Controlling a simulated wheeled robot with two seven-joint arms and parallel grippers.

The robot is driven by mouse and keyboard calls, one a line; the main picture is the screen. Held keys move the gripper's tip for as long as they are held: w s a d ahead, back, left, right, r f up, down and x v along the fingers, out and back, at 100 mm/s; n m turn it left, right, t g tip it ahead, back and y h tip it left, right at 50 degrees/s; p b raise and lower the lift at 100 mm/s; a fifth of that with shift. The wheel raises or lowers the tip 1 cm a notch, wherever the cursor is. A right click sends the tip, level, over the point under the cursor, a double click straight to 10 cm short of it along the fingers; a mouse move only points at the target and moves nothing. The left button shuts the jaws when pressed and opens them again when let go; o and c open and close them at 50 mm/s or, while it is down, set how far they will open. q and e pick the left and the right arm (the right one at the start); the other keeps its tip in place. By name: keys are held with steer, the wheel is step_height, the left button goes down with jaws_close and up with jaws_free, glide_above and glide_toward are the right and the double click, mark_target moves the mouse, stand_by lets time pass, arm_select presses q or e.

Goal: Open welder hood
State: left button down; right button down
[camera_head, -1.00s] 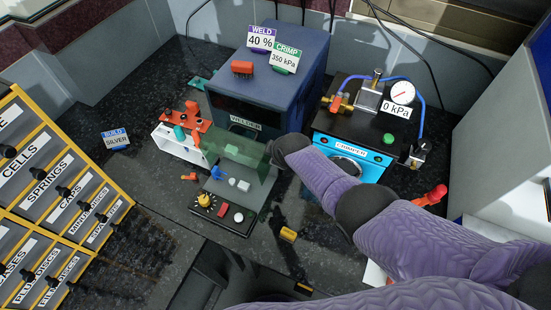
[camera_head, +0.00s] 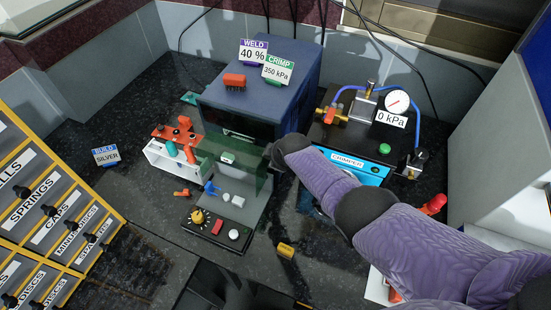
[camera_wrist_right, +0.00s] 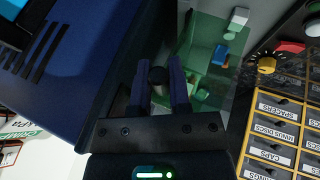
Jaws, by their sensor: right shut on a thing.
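The welder (camera_head: 300,70) is a dark blue box with a translucent green hood (camera_head: 258,180) at its front, over the electrode area. The hood also shows in the right wrist view (camera_wrist_right: 205,45), beyond the fingers. My right gripper (camera_wrist_right: 158,78) is shut on a small dark round knob (camera_wrist_right: 157,74) at the hood's right side. In the head view its dark wrist is beside the hood's right edge, and the fingertips are hidden. The welder's control panel (camera_head: 217,231) with a yellow dial lies in front of the hood. My left gripper is not in view.
The crimper (camera_head: 345,160) with its gauge (camera_head: 397,101) stands to the right, behind my right arm. A white rack with orange-red fittings (camera_head: 172,160) stands left of the hood. Labelled drawers (camera_head: 60,225) fill the left. A small yellow part (camera_head: 286,250) lies in front.

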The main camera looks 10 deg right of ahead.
steer(key=c, duration=0.6)
jaws_free()
steer(key=shift+s+r+p, duration=0.1)
steer(key=shift+r+p, duration=0.25)
steer(key=shift+p, duration=0.05)
steer(key=p+v, duration=0.8)
steer(key=v, duration=0.1)
steer(key=shift+s+d, duration=0.1)
steer(key=shift+s, duration=0.05)
